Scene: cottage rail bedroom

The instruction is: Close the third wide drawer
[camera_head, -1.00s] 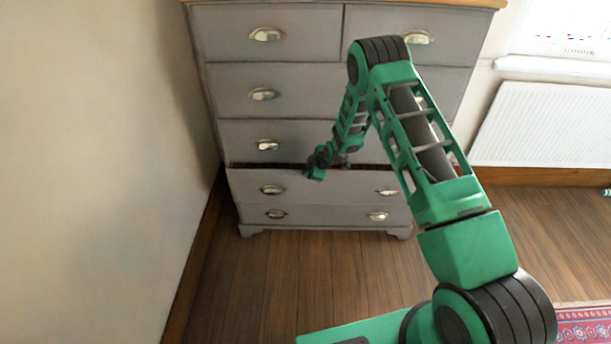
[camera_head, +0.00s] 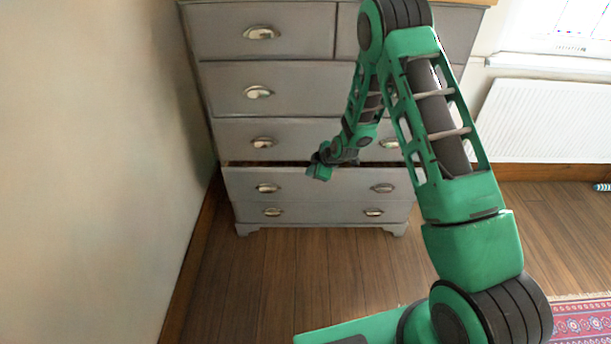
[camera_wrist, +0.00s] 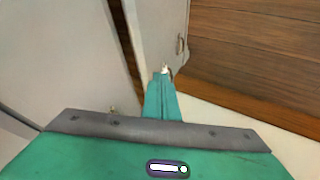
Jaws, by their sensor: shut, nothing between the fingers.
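The grey chest has two small drawers on top and several wide ones below. The third wide drawer (camera_head: 225,185) stands slightly open, with a dark gap along its top edge. It has two cup handles, the left one (camera_head: 267,188) and the right one (camera_head: 382,188). My gripper (camera_head: 320,173) is shut and empty, in front of this drawer's upper edge near its middle. In the wrist view the closed fingers (camera_wrist: 163,85) point at a grey drawer front (camera_wrist: 158,30) with a handle beside the tips. I cannot tell whether they touch it.
The second wide drawer (camera_head: 235,140) above and the bottom drawer (camera_head: 325,212) look shut. A wall (camera_head: 90,170) runs close along the left side. A white radiator (camera_head: 545,125) is at the right. The wooden floor (camera_head: 300,275) in front is clear, with a patterned rug (camera_head: 582,322) at lower right.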

